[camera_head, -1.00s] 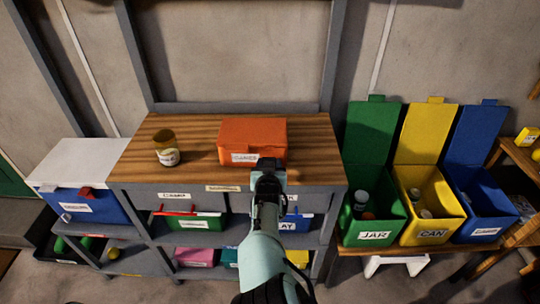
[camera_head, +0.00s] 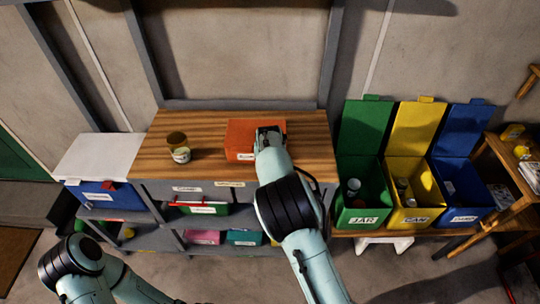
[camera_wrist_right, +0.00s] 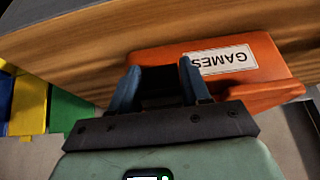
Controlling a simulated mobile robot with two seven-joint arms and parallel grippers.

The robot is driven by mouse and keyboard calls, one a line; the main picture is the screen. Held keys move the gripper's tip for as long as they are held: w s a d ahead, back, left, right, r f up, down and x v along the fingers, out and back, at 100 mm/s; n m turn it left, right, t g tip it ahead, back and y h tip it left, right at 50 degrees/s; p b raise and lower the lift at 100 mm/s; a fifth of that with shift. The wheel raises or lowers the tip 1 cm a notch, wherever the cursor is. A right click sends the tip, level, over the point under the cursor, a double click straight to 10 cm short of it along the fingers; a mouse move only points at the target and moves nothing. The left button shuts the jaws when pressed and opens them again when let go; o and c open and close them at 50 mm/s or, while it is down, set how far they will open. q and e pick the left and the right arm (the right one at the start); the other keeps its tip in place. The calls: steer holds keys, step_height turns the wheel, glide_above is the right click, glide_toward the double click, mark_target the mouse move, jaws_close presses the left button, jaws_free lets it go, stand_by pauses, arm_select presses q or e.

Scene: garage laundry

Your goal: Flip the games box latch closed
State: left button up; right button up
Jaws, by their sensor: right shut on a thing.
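The orange games box (camera_head: 236,135) sits on the wooden bench top, and its front carries a white GAMES label, upside down in the right wrist view (camera_wrist_right: 220,60). My right gripper (camera_head: 268,133) is at the right part of the box's front and covers it. In the right wrist view, its two blue fingers (camera_wrist_right: 160,80) stand apart with a dark gap between them, against the box beside the label. It is shut on part of the box. I cannot make out the latch, hidden by the fingers. My left arm shows at the lower left, but its gripper is out of view.
A white-lidded blue cooler (camera_head: 98,160) is at the left. Open green (camera_head: 358,212), yellow (camera_head: 412,205) and blue (camera_head: 460,205) bins stand at the right. Labelled boxes fill the shelves below.

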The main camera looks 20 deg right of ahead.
steer(key=shift+w+r+g, duration=0.1)
steer(key=shift+g, duration=0.5)
steer(key=o, duration=1)
steer(key=v, duration=1.3)
steer(key=shift+w+d+r, duration=0.1)
steer(key=shift+d+r, duration=0.15)
